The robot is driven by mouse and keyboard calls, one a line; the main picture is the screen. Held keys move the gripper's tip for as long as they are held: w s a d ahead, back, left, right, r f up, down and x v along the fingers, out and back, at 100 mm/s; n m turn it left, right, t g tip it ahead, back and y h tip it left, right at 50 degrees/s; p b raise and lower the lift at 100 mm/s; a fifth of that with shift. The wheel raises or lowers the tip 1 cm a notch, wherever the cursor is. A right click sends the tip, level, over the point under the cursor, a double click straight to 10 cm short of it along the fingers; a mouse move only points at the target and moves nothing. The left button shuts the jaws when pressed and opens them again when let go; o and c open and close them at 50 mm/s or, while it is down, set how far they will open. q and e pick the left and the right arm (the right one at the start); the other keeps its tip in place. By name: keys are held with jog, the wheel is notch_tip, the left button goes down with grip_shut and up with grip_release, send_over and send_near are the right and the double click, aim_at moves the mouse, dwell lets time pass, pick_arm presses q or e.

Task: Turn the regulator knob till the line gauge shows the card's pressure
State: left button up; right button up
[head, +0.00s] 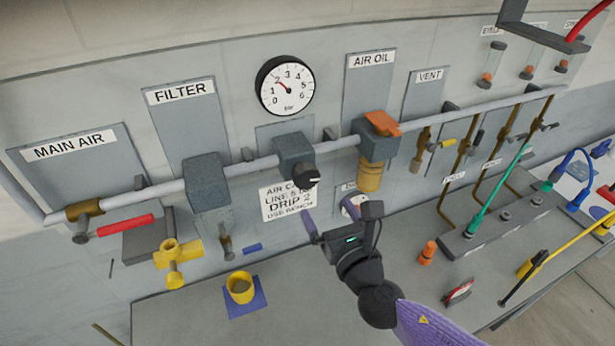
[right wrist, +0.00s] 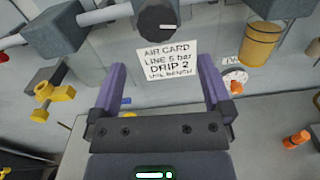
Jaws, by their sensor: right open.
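The regulator (head: 293,150) is a dark grey block on the grey air pipe. Its black knob (head: 306,177) with a white mark faces outward; it also shows at the top of the right wrist view (right wrist: 157,20). The round line gauge (head: 285,86) above has its red needle a little short of 2 bar. The white air card (head: 289,202) below the knob appears to read "LINE 5 bar, DRIP 2". My right gripper (head: 332,214) is open and empty, below and in front of the knob, apart from it. My left gripper is not in view.
The filter (head: 208,185) and a yellow valve (head: 177,256) stand left of the regulator. The orange-topped oiler (head: 376,140) hangs close on its right. A yellow cup (head: 241,288) sits on a blue pad on the bench. The space just before the knob is clear.

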aim_at(308, 182)
jog(key=shift+n, duration=0.4)
jog(key=b+x, duration=0.1)
jog(key=x, duration=0.9)
jog(key=shift+a+b, duration=0.1)
jog(key=shift+b, duration=0.25)
jog(key=shift+s, duration=0.1)
jog(key=c, duration=1.1)
jog(key=shift+m, duration=0.3)
